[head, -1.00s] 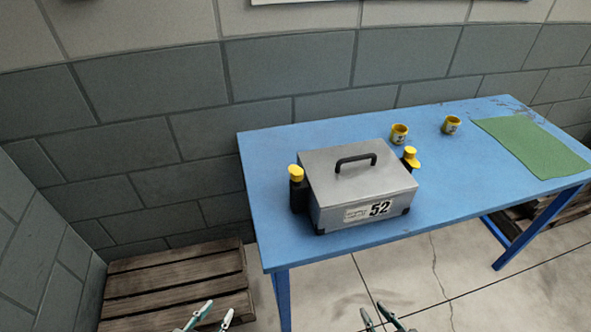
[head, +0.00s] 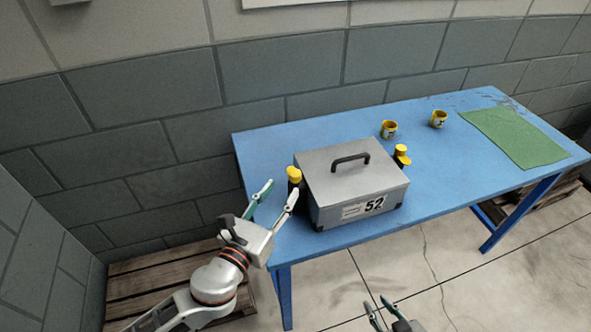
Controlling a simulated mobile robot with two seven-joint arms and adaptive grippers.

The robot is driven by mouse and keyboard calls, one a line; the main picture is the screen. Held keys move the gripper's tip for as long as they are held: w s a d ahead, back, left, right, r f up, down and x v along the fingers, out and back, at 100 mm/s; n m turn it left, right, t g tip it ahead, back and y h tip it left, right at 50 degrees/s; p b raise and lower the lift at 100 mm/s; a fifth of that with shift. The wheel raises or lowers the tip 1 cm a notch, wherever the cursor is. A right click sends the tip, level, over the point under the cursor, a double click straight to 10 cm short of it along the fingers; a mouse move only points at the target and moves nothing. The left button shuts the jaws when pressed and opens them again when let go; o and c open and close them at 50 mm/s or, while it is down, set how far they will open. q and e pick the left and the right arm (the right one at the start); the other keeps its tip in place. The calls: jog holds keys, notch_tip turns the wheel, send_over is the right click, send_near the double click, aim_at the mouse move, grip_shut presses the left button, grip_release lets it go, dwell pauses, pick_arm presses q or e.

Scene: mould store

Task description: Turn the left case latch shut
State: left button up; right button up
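A grey metal case (head: 352,184) with a black top handle (head: 350,159) and a "52" label stands on the blue table. The left case latch (head: 294,175) has a yellow knob on a black body at the case's left side. My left gripper's fingers partly cover its lower body. The right latch (head: 401,151), also yellow, is at the case's right side. My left gripper (head: 279,192) is open and empty, its fingertips just left of and in front of the left latch. I cannot tell if it touches. My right gripper (head: 378,304) is open, low in front of the table.
A green mat (head: 515,138) lies at the table's right end. The blue table (head: 440,175) has clear room right of the case. A wooden pallet (head: 125,285) lies on the floor at left.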

aim_at(293, 177)
pick_arm(q)
jog(key=shift+m, duration=0.4)
jog(key=x, duration=0.8)
jog(key=shift+s+d+r+p, duration=0.1)
jog(key=shift+d+r+p, duration=0.1)
jog(key=shift+d+p, duration=0.1)
grip_shut()
